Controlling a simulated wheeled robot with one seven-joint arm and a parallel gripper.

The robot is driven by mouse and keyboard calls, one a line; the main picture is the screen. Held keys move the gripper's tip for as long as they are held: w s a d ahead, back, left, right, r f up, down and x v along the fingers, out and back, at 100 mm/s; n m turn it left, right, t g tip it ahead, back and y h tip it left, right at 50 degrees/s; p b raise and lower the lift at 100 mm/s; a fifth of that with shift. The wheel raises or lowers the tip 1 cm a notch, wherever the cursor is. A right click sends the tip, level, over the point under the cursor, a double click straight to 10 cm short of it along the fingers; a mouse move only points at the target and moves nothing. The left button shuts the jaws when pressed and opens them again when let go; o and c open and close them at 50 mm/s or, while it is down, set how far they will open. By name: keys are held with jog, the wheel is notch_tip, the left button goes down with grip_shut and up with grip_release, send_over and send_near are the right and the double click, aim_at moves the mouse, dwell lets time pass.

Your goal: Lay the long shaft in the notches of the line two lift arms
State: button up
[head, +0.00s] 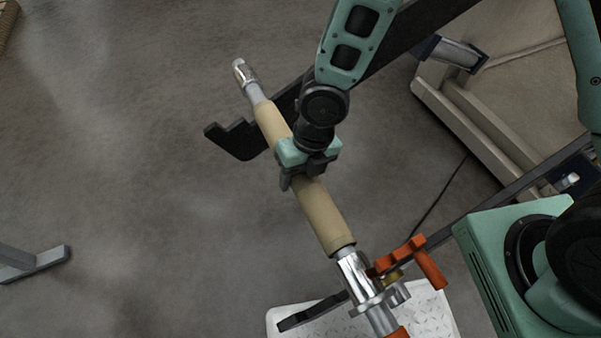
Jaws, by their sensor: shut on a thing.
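The long shaft (322,215) has a brown sleeve along its middle and bright metal collars toward both ends. It runs diagonally from upper left to the bottom edge, where its near end leaves the picture. My gripper (305,172) is shut on the brown sleeve near its middle, from above. The far dark lift arm (232,142) has a stepped, hooked tip left of the shaft, and the shaft crosses over this arm. The near dark lift arm (310,312) shows its tip left of the shaft's near metal collar. I cannot tell whether the shaft touches either arm.
An orange handled part (402,258) sits close beside the near collar. A white tread plate (440,315) lies below. A beige machine frame (470,110) stands at upper right, and a grey metal foot (35,263) at left.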

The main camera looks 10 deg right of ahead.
notch_tip(320, 180, down, 12)
jog(key=b, duration=1)
dwell(0.4)
jog(key=o, duration=1.5)
jog(key=shift+f, duration=0.1)
jog(key=d+r+p, duration=0.1)
jog(key=r+p, duration=0.2)
jog(key=r, duration=0.2)
jog(key=d+r+p, duration=0.1)
jog(key=r+p, duration=0.2)
jog(key=r, duration=0.3)
jog(key=w+d+r+p, duration=0.1)
jog(key=r+p, duration=0.2)
jog(key=r, duration=0.3)
jog(key=shift+d+r, duration=0.1)
